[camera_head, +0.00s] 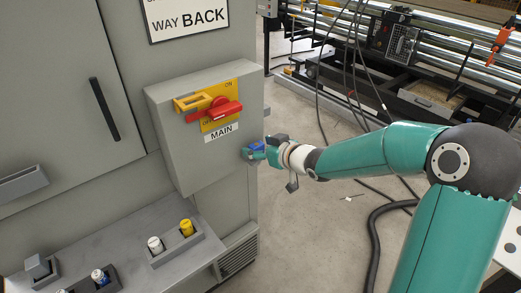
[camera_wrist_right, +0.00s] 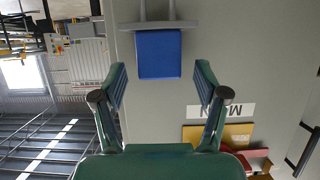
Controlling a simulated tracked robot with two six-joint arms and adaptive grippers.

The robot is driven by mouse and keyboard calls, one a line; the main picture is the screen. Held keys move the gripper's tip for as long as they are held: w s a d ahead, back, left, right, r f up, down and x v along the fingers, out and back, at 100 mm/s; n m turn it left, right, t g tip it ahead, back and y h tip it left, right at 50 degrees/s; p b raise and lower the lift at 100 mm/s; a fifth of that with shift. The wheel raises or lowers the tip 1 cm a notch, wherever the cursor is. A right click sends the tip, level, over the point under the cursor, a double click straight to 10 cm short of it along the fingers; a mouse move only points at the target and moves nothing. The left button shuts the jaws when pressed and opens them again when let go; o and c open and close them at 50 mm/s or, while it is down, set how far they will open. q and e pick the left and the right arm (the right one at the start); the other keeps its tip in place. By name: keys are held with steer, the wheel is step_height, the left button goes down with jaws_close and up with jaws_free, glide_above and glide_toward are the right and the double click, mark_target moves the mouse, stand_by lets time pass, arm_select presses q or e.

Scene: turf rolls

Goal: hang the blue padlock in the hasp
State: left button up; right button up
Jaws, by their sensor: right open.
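The blue padlock (camera_head: 257,146) is at the right side of the grey switch box. In the right wrist view its blue body (camera_wrist_right: 159,54) is just beyond and between my fingertips, against a grey crossbar with two prongs; I cannot tell whether these belong to it. My right gripper (camera_head: 262,149) is open around or just short of the padlock; its fingers show apart in the wrist view (camera_wrist_right: 161,82), with gaps on both sides. The yellow hasp (camera_head: 190,103) is on the box front, beside the red switch handle (camera_head: 218,111). My left gripper is not in view.
The switch box (camera_head: 180,150) sticks out from the grey cabinet, above a ledge (camera_head: 140,225) with white and yellow round parts in holders. A "MAIN" label (camera_head: 221,133) is under the handle. Black cables (camera_head: 375,225) lie on the floor at right.

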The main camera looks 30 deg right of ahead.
steer(key=shift+x, duration=1.05)
steer(key=shift+s, duration=0.1)
steer(key=shift+c, duration=0.2)
steer(key=c, duration=1.3)
steer(key=shift+r, duration=0.2)
